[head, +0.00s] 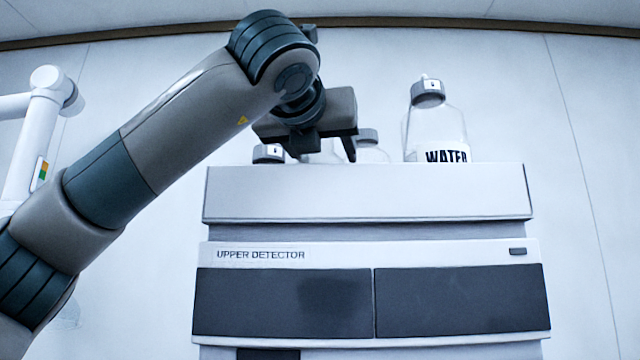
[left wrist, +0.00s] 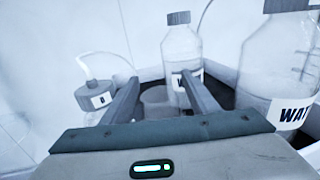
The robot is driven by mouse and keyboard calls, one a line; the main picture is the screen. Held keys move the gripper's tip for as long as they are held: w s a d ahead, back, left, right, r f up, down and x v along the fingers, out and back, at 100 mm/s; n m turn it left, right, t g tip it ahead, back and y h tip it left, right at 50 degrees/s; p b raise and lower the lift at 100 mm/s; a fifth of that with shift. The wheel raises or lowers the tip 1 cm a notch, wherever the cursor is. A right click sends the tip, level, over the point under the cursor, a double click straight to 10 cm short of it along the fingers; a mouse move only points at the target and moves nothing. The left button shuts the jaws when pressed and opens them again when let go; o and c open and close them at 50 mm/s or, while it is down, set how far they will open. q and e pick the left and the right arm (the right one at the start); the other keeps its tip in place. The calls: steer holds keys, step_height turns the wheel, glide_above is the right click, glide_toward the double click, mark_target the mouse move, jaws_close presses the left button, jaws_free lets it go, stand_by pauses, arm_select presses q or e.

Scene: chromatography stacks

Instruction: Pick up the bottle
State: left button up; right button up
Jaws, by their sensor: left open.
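Several clear bottles stand in the tray on top of the upper detector. A large bottle labelled WATER (head: 435,125) with a grey cap stands at the right; in the left wrist view this large bottle (left wrist: 275,65) is at the right edge. A smaller grey-capped bottle (left wrist: 181,48) stands upright beyond my fingers, its label partly hidden by the right one. A bottle with a white tube and a dark-lettered label (left wrist: 94,92) is left of the fingers. My left gripper (head: 325,148) is open above the tray among the bottles; its fingers (left wrist: 161,80) hold nothing.
The tray's raised front wall (head: 365,192) hides the bottle bases. The upper detector (head: 365,252) stands below it. A white wall is behind, and a white arm-like fixture (head: 40,125) is at far left.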

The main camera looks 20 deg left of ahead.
arm_select(q)
steer(key=shift+c, duration=0.6)
jaws_close()
steer(key=shift+r, duration=0.1)
step_height(320, 180, up, 10)
steer(key=b, duration=0.1)
stand_by(0.3)
stand_by(0.7)
